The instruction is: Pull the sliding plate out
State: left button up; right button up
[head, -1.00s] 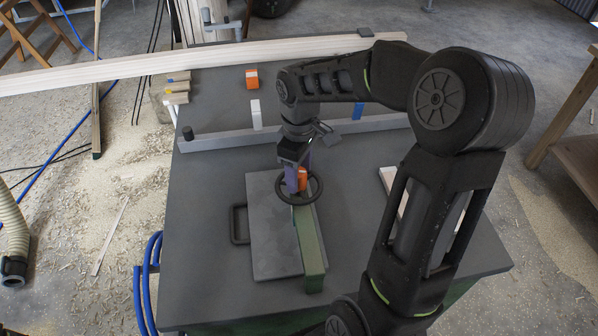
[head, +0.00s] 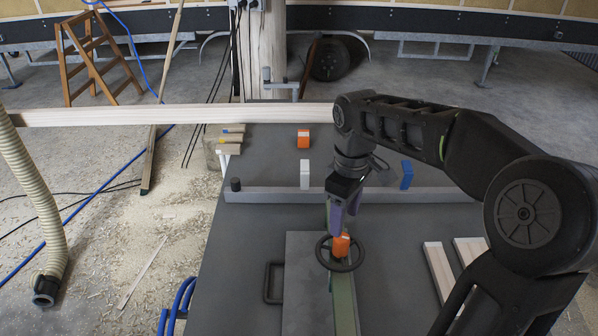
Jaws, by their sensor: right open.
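The sliding plate (head: 304,262) is a flat grey plate on the dark table, cut off by the bottom edge of the head view. A dark U-shaped handle (head: 273,282) sticks out at its left side. A green bar (head: 344,303) runs along its right part, with a black handwheel (head: 326,264) at the bar's far end. My right gripper (head: 339,229) is open, pointing down over the handwheel, away from the handle. An orange piece (head: 341,247) shows right at its fingertips; I cannot tell whether they touch it. My left gripper is not in view.
A grey rail (head: 265,195) crosses the table behind the handwheel. Orange (head: 303,139), white (head: 305,175) and blue (head: 406,175) blocks stand near it. Pale wooden strips (head: 439,269) lie at the right. A long board (head: 180,114) spans the back. A ribbed hose (head: 38,195) hangs at the left.

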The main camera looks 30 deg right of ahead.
aim_at(308, 304)
jog(key=k, duration=1)
